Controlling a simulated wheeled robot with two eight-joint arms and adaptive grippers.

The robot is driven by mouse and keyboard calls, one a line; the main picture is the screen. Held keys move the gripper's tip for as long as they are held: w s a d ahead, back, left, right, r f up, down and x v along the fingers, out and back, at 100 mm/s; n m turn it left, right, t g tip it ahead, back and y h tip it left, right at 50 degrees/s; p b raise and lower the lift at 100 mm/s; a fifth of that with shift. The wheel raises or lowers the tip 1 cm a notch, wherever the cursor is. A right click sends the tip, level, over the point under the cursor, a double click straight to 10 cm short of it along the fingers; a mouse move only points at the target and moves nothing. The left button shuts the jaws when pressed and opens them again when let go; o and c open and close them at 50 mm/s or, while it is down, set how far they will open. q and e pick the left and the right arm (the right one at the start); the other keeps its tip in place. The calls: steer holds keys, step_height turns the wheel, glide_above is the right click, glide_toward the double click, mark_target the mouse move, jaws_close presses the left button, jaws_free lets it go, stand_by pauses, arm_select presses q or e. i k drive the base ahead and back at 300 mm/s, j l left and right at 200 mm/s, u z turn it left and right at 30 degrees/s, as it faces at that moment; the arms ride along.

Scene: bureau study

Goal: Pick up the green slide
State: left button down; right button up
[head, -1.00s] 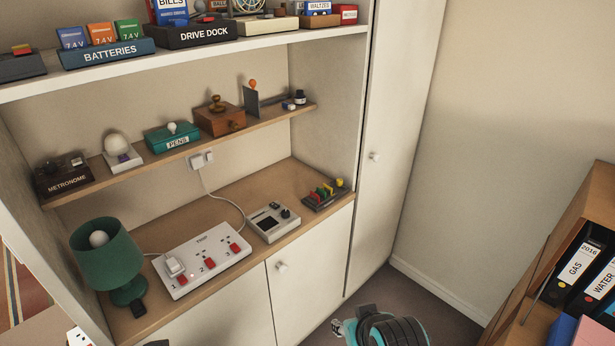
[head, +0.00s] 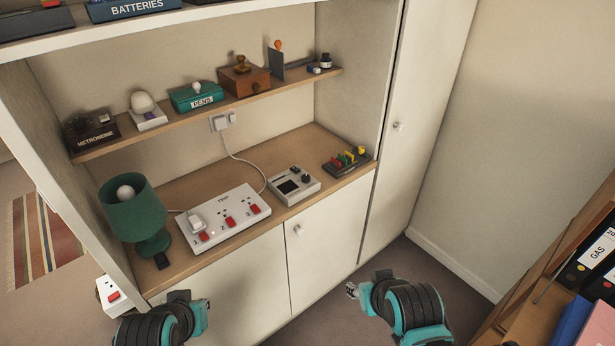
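A small dark rack (head: 353,169) stands at the right end of the wooden counter. It holds small upright red, green and yellow pieces; the green one (head: 349,158) sits between red and yellow and looks like the green slide, though it is too small to make out well. My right arm is low in front of the cabinet, well below and apart from the rack. A small metallic end (head: 352,290) at its left side may be the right gripper; its fingers are unclear. My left arm shows at the bottom left, with its gripper not visible.
Left of the rack are a grey device (head: 294,186), a white power strip (head: 221,219) with red switches, and a green lamp (head: 135,215). A low shelf (head: 283,85) overhangs the counter's back. Binders (head: 592,248) stand at the right.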

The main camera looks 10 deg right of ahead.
mark_target(343, 160)
steer(key=i+l+u, duration=0.15)
steer(key=u, duration=0.35)
steer(key=i+l+u, duration=0.15)
steer(key=u, duration=0.3)
steer(key=i+l+u, duration=0.1)
steer(key=l, duration=0.3)
steer(key=i+l, duration=0.15)
steer(key=l, duration=0.25)
steer(key=i+l+u, duration=0.15)
steer(key=l, duration=0.7)
steer(key=i+u, duration=0.05)
steer(key=i, duration=0.05)
